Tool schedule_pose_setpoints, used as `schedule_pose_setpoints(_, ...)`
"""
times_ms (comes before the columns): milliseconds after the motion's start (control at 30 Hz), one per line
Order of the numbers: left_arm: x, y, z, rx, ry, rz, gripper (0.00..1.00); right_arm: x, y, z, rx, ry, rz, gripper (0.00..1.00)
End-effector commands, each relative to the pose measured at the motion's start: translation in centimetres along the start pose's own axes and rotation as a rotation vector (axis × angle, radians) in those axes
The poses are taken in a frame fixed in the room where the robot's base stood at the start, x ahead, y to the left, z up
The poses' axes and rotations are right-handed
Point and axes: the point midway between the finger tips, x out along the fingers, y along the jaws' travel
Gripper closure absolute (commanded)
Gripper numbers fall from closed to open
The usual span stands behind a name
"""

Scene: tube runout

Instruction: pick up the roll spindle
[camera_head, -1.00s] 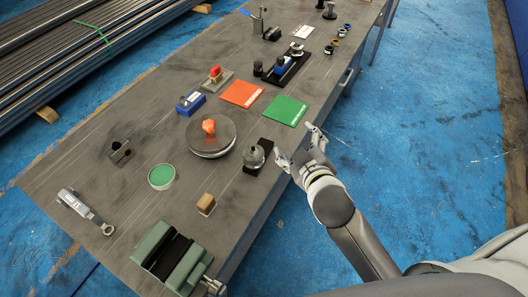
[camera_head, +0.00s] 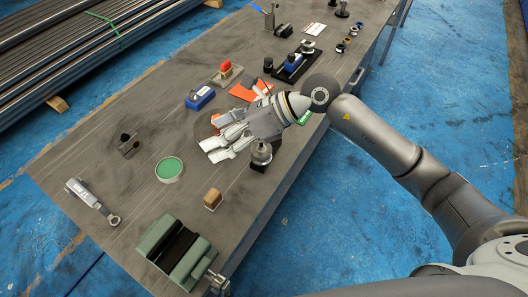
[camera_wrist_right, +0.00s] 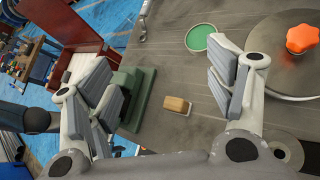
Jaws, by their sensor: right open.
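No part is plainly marked as the roll spindle, so I cannot tell for certain which it is. A round grey plate with an orange knob (camera_wrist_right: 301,39) lies on the bench, mostly hidden behind my right gripper in the head view. A squat silver piece (camera_head: 261,153) stands on a black base close beside the gripper. My right gripper (camera_head: 217,136) is open and empty above the bench, over the plate's area, its fingers pointing left. In the wrist view its fingers are spread wide, with the plate beyond the right finger. My left gripper is not in view.
A wooden block (camera_head: 212,199), a green round pad (camera_head: 169,168) and a green vise-like block (camera_head: 190,262) lie nearer. A torque-wrench-like tool (camera_head: 90,201) is at left. A blue box (camera_head: 200,97) and a red-topped piece (camera_head: 226,70) stand farther back.

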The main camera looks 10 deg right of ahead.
Motion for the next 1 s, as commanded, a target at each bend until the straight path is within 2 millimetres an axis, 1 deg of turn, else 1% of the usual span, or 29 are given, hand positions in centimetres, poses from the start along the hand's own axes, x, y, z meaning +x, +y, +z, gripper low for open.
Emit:
schedule_pose_setpoints(33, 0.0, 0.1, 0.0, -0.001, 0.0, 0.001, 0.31, -1.0, -1.9, -1.4, -0.051, 0.112, -0.06, 0.23)
schedule_pose_setpoints(100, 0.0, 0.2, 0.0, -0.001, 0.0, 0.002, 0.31, -2.7, -4.4, -3.5, -0.1, 0.265, -0.136, 0.23)
schedule_pose_setpoints(200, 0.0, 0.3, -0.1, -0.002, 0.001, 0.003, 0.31, -5.4, -7.3, -5.7, -0.139, 0.44, -0.228, 0.23)
schedule_pose_setpoints(300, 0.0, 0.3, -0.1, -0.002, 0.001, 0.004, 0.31, -7.6, -9.0, -7.0, -0.153, 0.554, -0.289, 0.23)
schedule_pose_setpoints(400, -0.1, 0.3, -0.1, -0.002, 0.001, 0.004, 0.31, -8.7, -9.9, -7.6, -0.155, 0.611, -0.319, 0.23)
schedule_pose_setpoints(467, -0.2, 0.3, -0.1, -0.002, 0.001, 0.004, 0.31, -8.6, -10.1, -8.0, -0.154, 0.625, -0.323, 0.23)
schedule_pose_setpoints(733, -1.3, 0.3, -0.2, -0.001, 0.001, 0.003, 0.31, -5.5, -11.4, -10.2, -0.153, 0.624, -0.322, 0.23)
schedule_pose_setpoints(867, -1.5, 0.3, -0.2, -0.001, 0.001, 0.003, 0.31, -4.7, -11.7, -10.8, -0.155, 0.624, -0.322, 0.23)
schedule_pose_setpoints(1000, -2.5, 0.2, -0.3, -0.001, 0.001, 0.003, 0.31, -3.7, -11.7, -11.5, -0.151, 0.624, -0.319, 0.23)
